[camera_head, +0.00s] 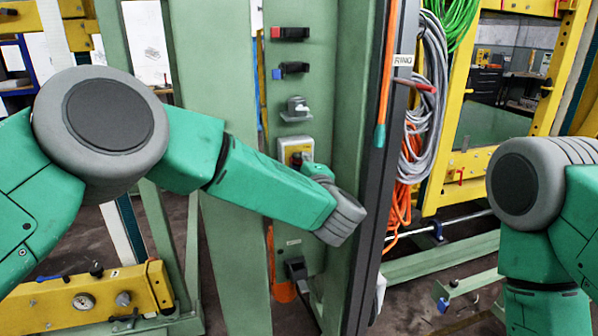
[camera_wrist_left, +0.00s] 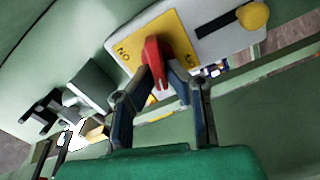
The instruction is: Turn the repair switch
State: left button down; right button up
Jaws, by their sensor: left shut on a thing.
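The repair switch (camera_wrist_left: 172,42) has a red handle (camera_wrist_left: 153,52) on a yellow plate with black lettering, set on a light grey box. In the head view the switch box (camera_head: 294,144) is on the green panel, partly hidden behind my left arm. My left gripper (camera_wrist_left: 163,80) is shut on the red handle, one finger on each side. In the head view, my left gripper (camera_head: 309,163) is mostly hidden by its own wrist. My right arm shows at the right edge of the head view, but its gripper is not visible.
Above the switch, the green panel (camera_head: 292,100) carries a red-and-black switch (camera_head: 290,33), a blue-and-black switch (camera_head: 291,69) and a grey fitting (camera_head: 296,108). A black plug (camera_head: 296,268) is below. A dark upright edge and hanging cables (camera_head: 428,90) stand close to the right.

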pick_arm(q)
jog(key=shift+s+f+n+b, duration=0.1)
jog(key=shift+f+n+b, duration=0.15)
jog(key=shift+n+b, duration=0.5)
jog(key=shift+f+n+b, duration=0.2)
jog(key=shift+n+b, duration=0.25)
jog(key=shift+n, duration=0.5)
jog(key=c, duration=1.6)
grip_release()
jog(key=shift+r, duration=0.1)
jog(key=v, duration=1.2)
